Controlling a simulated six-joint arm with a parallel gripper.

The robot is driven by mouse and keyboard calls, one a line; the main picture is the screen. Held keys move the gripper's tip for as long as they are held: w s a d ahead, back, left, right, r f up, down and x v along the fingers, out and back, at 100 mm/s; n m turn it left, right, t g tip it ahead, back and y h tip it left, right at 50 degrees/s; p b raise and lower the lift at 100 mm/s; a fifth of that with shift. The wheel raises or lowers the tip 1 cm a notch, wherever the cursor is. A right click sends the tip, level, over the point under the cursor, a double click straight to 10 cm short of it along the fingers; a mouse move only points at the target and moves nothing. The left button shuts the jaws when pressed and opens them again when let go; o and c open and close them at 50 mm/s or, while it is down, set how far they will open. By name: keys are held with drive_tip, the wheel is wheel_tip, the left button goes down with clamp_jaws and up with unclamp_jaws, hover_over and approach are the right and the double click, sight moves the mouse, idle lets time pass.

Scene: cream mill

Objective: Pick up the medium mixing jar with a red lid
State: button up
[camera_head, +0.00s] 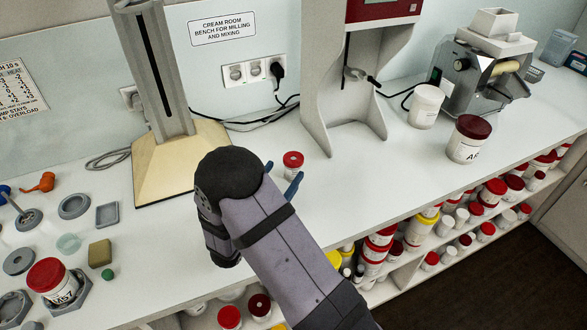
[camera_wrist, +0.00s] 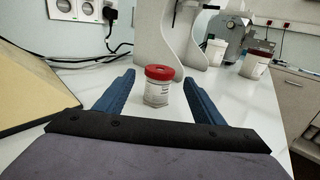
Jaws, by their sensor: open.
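A white jar with a red lid (camera_head: 293,160) stands upright on the white bench, just beyond my gripper. In the wrist view this jar (camera_wrist: 157,92) shows between my two blue fingers, with a pale label on its side. My gripper (camera_wrist: 159,79) is open, with clear space between each finger and the jar. In the head view my gripper (camera_head: 281,178) is mostly hidden behind my arm, with only blue fingertips showing. Larger red-lidded jars stand at the right (camera_head: 468,140) and at the far left (camera_head: 52,282). I cannot tell by size alone which is the medium one.
A beige-based stand (camera_head: 170,165) is left of my gripper. A grey machine frame (camera_head: 318,110) stands behind the near jar. A white tub (camera_head: 426,106) and a mill (camera_head: 480,70) are at the right. Shelves below the bench edge hold many jars. Small parts lie at left.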

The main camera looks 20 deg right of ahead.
sight(289, 170)
wheel_tip(289, 170, down, 2)
drive_tip(key=shift+f, duration=0.1)
drive_tip(key=shift+w+d, duration=0.4)
drive_tip(key=shift+d, duration=0.1)
drive_tip(key=shift+d+p, duration=0.1)
drive_tip(key=shift+p, duration=0.2)
drive_tip(key=p+x, duration=0.2)
drive_tip(key=x, duration=0.3)
drive_tip(key=shift+d, duration=0.1)
drive_tip(key=shift+w+d, duration=0.3)
drive_tip(key=shift+w, duration=0.1)
drive_tip(key=shift+c, duration=0.7)
drive_tip(key=c, duration=0.9)
